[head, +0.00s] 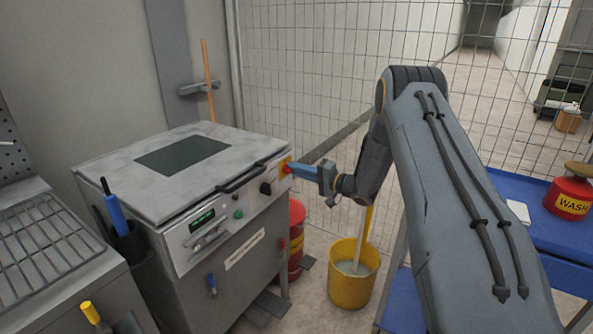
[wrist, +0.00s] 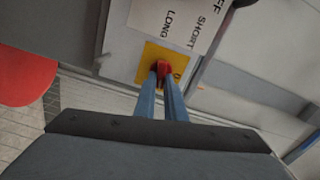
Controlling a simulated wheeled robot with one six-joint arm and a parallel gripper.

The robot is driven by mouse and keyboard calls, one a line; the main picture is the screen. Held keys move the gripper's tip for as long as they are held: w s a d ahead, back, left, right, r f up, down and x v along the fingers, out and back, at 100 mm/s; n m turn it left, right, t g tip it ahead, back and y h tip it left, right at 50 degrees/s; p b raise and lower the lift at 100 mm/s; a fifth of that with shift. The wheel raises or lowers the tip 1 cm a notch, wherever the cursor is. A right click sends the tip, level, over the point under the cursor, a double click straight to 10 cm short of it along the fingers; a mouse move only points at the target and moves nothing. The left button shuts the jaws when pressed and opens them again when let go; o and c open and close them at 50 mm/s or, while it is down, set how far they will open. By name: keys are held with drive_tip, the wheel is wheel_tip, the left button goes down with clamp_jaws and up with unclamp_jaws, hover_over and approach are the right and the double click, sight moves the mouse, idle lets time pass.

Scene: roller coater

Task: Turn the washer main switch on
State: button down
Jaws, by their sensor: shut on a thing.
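The washer (head: 215,215) is a grey cabinet with a dark window in its lid, left of centre in the head view. Its main switch is a red knob (wrist: 162,68) on a yellow plate (wrist: 150,60), at the right end of the front panel. The yellow plate also shows in the head view (head: 284,164). My gripper (head: 294,169) reaches in from the right. In the wrist view, its blue fingers (wrist: 162,80) are shut on the red knob. The fingers partly cover the knob and the plate's marking, so I cannot read the switch position.
A black knob (head: 266,188), a green button (head: 239,214) and a display (head: 202,219) share the panel. A dark lid handle (head: 242,178) juts out above. A yellow bucket (head: 349,287) and a red can (head: 296,235) stand on the floor nearby. A blue cart (head: 535,215) is at right.

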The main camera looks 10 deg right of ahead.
drive_tip(key=shift+m, duration=1.1)
drive_tip(key=shift+f, duration=0.1)
drive_tip(key=c, duration=1.8)
unclamp_jaws()
drive_tip(key=shift+d, duration=0.1)
drive_tip(key=b+v, duration=0.1)
drive_tip(key=v, duration=0.6)
drive_tip(key=shift+s+d, duration=0.25)
